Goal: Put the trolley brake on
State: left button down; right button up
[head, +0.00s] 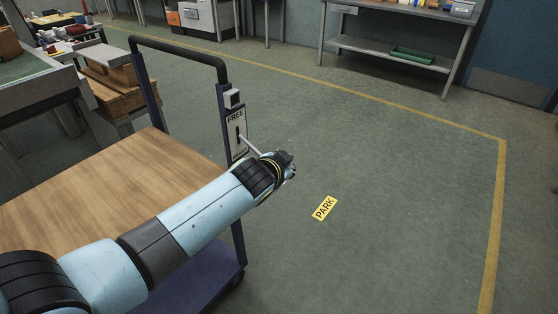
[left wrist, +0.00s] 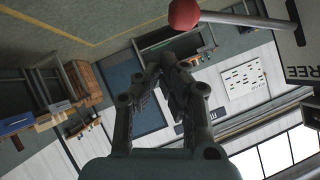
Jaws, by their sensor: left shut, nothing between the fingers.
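The trolley has a wooden deck (head: 110,185) and a dark push handle (head: 180,48). On its near-right post is a white brake plate (head: 236,121) marked FREE at the top, with a dark slot. A pale brake lever (head: 251,145) sticks out of the slot; its outer end is hidden behind my left gripper (head: 287,163). The plate's lower lettering is partly hidden. In the left wrist view the lever's red knob (left wrist: 184,14) is at the top, apart from my shut, empty left gripper (left wrist: 167,62). My right gripper is not in view.
A yellow PARK label (head: 324,208) lies on the open green floor, inside a yellow line (head: 499,200). A grey workbench (head: 393,55) stands at the back. A bench and wooden boxes (head: 112,95) stand beyond the trolley on the left.

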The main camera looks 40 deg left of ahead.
pick_arm(q)
jog(key=d+v, duration=0.1)
jog(key=v, duration=0.9)
jog(key=shift+d+f, duration=0.15)
jog(key=shift+d, duration=0.05)
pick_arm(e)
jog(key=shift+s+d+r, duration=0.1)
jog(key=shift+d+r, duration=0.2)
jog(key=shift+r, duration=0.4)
pick_arm(q)
jog(key=shift+s, duration=0.15)
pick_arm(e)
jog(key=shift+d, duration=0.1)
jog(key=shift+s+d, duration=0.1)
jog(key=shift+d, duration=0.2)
